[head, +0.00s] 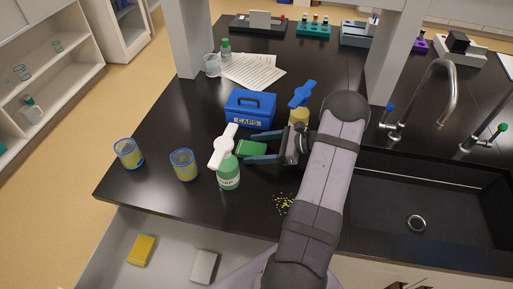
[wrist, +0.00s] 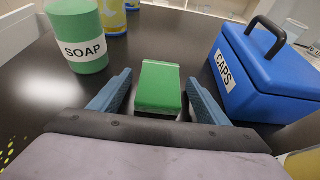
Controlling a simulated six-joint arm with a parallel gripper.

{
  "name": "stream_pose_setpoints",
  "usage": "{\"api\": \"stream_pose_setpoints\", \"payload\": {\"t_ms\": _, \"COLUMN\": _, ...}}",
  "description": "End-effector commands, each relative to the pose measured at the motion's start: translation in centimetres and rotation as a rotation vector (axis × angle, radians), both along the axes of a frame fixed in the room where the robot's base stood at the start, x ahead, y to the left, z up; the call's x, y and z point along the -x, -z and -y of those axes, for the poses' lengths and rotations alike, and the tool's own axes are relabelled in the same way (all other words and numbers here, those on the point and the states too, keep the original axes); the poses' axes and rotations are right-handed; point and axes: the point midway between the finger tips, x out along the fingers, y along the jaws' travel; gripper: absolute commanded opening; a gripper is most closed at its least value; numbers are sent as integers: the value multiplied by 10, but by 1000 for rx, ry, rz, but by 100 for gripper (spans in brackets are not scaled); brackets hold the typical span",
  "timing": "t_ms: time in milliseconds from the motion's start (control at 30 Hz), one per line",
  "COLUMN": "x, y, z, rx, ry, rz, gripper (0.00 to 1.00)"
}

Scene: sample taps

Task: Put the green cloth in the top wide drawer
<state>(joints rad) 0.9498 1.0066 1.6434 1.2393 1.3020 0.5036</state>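The green cloth (head: 250,148), a small folded block, lies on the black counter between the soap bottle and the blue caps box. In the wrist view the cloth (wrist: 158,86) sits between the two blue fingers of my gripper (wrist: 162,92), with a gap on each side. My gripper (head: 262,147) is open and low over the counter, its fingers pointing left. A wide drawer (head: 110,262) under the counter's front edge is pulled open. It holds a yellow block (head: 141,250) and a pale grey block (head: 204,266).
The green soap bottle (head: 228,174) stands close to the cloth, and the blue caps box (head: 250,108) is behind it. Two yellow-filled beakers (head: 184,165) (head: 129,153) stand at left. Yellow-green bits (head: 284,204) lie near the front edge. A sink (head: 430,200) is at right.

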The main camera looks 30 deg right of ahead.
Motion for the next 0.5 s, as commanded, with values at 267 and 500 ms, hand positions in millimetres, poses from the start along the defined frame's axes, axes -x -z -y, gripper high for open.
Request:
{"api": "stream_pose_setpoints", "payload": {"t_ms": 267, "x": 0, "y": -1, "z": 0, "rx": 0, "ry": 0, "rz": 0, "gripper": 69}}
{"api": "stream_pose_setpoints", "payload": {"t_ms": 500, "x": 8, "y": -7, "z": 10, "rx": 3, "ry": 2, "rz": 1, "gripper": 69}}
